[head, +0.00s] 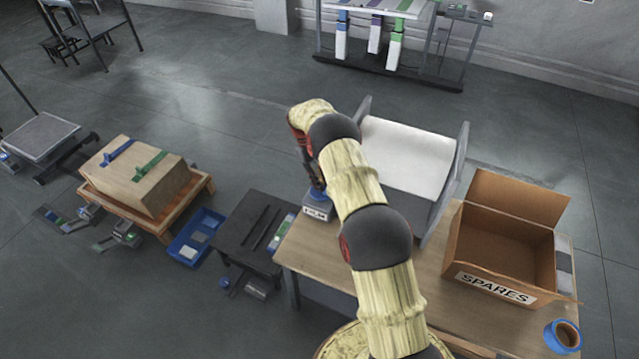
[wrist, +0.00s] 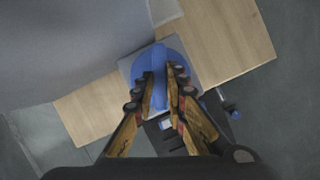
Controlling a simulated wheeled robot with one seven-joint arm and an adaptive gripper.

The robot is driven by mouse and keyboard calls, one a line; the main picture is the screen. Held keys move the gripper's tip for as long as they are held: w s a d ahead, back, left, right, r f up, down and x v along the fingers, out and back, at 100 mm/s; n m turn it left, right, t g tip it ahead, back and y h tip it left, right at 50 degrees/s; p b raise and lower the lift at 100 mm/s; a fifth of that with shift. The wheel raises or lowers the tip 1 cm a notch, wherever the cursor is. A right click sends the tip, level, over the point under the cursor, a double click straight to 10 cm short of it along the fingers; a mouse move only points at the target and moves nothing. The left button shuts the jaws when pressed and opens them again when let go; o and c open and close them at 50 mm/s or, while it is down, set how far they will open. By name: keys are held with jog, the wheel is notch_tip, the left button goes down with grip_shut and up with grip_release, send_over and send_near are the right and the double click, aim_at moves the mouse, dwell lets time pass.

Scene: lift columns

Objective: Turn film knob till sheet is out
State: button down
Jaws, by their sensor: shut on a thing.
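The film knob (wrist: 172,50) is a blue round base with a raised bar, on a grey plate in the wrist view. My gripper (wrist: 160,76) has one finger on each side of the bar and is shut on it. In the head view my gripper (head: 314,188) points down left of the film holder, and the arm hides most of the knob. A white sheet (head: 405,152) lies curved over the top between two grey side plates (head: 449,182). A small grey block with a label (head: 318,211) stands below my gripper.
An open cardboard box marked SPARES (head: 497,289) and a blue tape roll (head: 563,335) are on the right of the wooden table (head: 300,252). A black stand (head: 243,232), a blue tray (head: 194,240) and a wooden box (head: 135,178) are at left.

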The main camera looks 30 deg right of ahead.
jog(key=m, duration=0.2)
jog(key=m+y, duration=0.2)
jog(key=m, duration=0.1)
jog(key=shift+d+m, duration=0.3)
jog(key=m+y, duration=0.1)
jog(key=m, duration=0.3)
jog(key=shift+d+m+t+y+p, duration=0.1)
jog(key=shift+m+t+y+p, duration=0.2)
jog(key=shift+m+t+y, duration=0.1)
jog(key=c, duration=1.8)
grip_release()
jog(key=shift+s, duration=0.1)
jog(key=v, duration=1.2)
